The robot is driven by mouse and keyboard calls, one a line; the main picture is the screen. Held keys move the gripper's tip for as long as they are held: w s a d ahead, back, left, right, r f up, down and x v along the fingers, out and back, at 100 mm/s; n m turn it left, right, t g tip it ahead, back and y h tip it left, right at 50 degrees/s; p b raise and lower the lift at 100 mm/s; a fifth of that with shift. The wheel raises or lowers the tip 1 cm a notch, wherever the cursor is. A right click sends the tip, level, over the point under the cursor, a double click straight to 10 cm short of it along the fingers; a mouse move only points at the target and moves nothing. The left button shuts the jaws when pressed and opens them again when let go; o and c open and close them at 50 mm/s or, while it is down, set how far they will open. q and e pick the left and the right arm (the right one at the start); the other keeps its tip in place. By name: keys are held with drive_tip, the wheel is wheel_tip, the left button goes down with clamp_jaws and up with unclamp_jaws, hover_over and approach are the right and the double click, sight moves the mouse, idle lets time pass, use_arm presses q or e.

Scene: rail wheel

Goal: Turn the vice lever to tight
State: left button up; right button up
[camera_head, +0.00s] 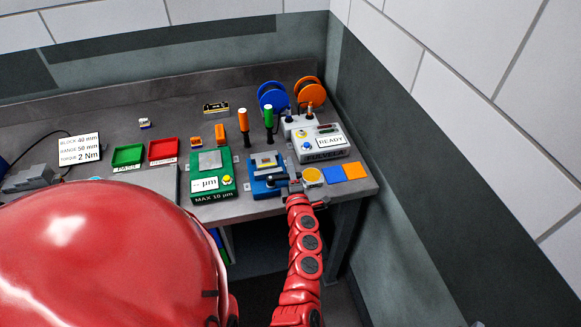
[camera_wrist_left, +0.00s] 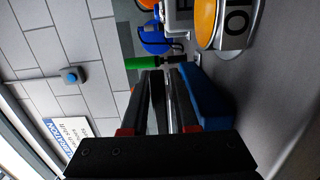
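The blue vice (camera_head: 267,181) stands near the bench's front edge in the head view, with a pale block (camera_head: 265,163) at its top. My left gripper (camera_head: 297,187) is at the vice's right side, beside the yellow disc. It covers the lever area, so I cannot make out the lever or its setting. In the left wrist view, the two dark fingers (camera_wrist_left: 164,85) lie close together with a narrow light gap. A blue part (camera_wrist_left: 207,98), probably the vice, is beside the right finger. Whether anything is held is unclear. My right gripper is not in view.
The yellow disc (camera_head: 312,176) and blue and orange squares lie right of the vice. A green gauge (camera_head: 211,177) stands left, a grey READY box (camera_head: 319,141) behind. Orange and green-handled tools (camera_head: 268,116) stand upright close behind. A wall bounds the right.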

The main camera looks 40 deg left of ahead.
use_arm(q)
drive_tip(key=shift+c, duration=0.3)
clamp_jaws()
drive_tip(key=shift+f, duration=0.1)
idle(1.0)
